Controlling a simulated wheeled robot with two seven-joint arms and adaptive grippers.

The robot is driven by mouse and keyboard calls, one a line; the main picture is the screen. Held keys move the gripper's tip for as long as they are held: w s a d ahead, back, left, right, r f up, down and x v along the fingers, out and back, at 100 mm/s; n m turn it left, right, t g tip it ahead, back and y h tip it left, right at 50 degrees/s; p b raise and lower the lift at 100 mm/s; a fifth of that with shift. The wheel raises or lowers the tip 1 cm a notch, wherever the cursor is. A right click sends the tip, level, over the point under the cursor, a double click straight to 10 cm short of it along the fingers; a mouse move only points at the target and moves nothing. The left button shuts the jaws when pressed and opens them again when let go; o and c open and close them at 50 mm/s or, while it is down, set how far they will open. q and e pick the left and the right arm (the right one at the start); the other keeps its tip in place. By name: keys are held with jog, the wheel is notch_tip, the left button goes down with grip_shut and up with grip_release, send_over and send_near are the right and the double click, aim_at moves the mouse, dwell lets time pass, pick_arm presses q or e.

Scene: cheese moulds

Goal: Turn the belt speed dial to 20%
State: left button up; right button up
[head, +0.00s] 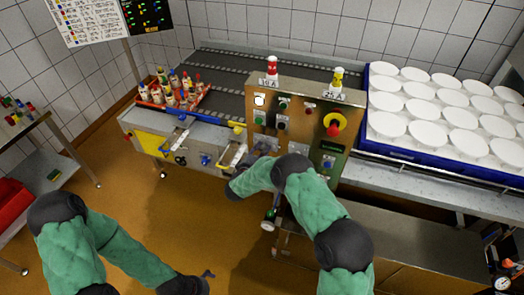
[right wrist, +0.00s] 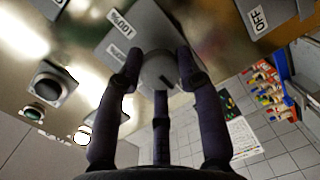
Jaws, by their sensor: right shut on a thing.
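The belt speed dial (right wrist: 160,72) is a grey round knob on a grey plate, seen upside down in the right wrist view. A "100%" label (right wrist: 121,22) is beside it, with a second, unclear label lower down. My right gripper (right wrist: 157,76) has its dark fingers closed around the knob. In the head view my right arm reaches the lower front of the metal control panel (head: 290,92) and hides the dial and most of the gripper. I cannot read the dial's setting. My left gripper (head: 207,274) is low over the floor, barely visible, away from the panel.
The panel carries buttons and a red-yellow emergency knob (head: 334,124). An "OFF" label (right wrist: 257,17) is near the dial.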

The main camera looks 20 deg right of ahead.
jog(key=shift+f, duration=0.15)
jog(key=o, duration=1.1)
jog(key=shift+o, duration=0.2)
jog(key=shift+s+a, duration=0.1)
jog(key=v, duration=1.1)
jog(key=shift+s+a, duration=0.25)
jog(key=shift+s, duration=0.05)
